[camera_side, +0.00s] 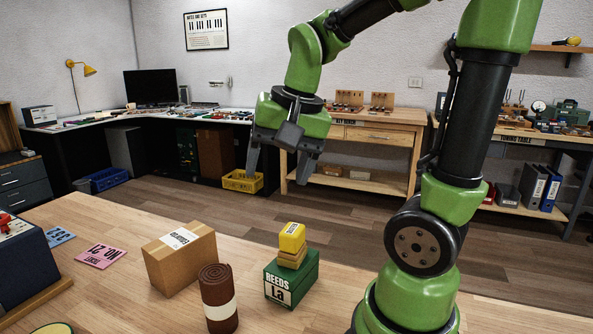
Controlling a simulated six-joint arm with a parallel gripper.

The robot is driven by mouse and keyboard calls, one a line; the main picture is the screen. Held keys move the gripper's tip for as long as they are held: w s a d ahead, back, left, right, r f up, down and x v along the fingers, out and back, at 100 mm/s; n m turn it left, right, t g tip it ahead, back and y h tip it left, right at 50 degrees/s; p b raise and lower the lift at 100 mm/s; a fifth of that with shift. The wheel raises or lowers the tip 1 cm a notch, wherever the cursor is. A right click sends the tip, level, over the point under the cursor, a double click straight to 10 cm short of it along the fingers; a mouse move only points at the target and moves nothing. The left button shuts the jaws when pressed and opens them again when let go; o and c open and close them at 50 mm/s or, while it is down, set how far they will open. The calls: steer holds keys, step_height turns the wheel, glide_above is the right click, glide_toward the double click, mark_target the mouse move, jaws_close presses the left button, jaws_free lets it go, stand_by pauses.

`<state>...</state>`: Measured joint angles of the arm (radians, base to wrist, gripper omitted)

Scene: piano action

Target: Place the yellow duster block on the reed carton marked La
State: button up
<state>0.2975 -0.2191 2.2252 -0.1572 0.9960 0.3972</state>
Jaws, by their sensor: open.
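The yellow duster block (292,237) has a small white label with dark print, too small to read surely. It sits above a tan-yellow block-like layer (291,259), and I cannot tell if that layer is part of it. Both are stacked on the green reed carton (303,278), whose white label reads REEDS with a mark like La. The carton stands upright on the wooden table. My gripper (277,175) is open and empty, pointing down in the air, above and apart from the stack in the picture.
A cardboard box (180,259) with a white label stands left of the carton. A rolled brown cloth (218,312) with a pale band stands in front, close to the carton. Pink (101,256) and blue (59,236) cards lie further left. The table's back left is clear.

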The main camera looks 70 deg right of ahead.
steer(key=s+a+r+n+t+y, duration=0.2)
steer(key=s+a+n+t, duration=0.1)
steer(key=s+a+n, duration=0.3)
steer(key=shift+a+r+n+t, duration=0.3)
steer(key=shift+a+n+t, duration=0.1)
steer(key=shift+a+n, duration=0.4)
